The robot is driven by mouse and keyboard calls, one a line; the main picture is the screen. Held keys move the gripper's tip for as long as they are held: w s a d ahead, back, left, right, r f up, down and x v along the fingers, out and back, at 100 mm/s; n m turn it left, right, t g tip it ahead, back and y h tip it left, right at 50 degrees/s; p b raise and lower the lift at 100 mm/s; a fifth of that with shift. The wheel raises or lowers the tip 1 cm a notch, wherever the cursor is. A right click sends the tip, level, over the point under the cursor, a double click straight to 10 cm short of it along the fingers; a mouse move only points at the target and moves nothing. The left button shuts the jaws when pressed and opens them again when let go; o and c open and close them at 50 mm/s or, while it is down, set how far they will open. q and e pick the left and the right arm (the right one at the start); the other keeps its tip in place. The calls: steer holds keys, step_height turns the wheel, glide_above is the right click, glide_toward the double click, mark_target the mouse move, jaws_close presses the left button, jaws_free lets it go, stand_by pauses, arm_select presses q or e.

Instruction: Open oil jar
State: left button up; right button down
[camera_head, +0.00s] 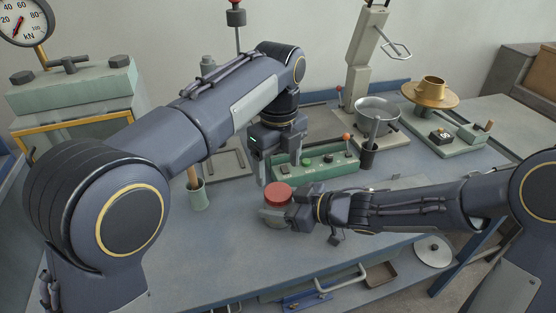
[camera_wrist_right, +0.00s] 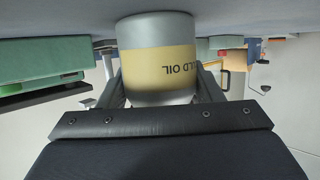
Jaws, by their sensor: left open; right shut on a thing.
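The oil jar has a red lid (camera_head: 278,193) and a grey body (camera_head: 271,217). My left gripper (camera_head: 275,172) is open and points down just above and behind the lid. Its far finger is partly hidden.
A green cup (camera_head: 197,196) stands left. The front bench surface is clear.

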mark_target(278, 191)
arm_select(q)
step_height(278, 191, down, 6)
steer(key=shift+f, duration=0.25)
steer(key=c, duration=1)
steer(key=n, duration=0.7)
steer(key=shift+n, duration=0.3)
steer(key=n, duration=0.6)
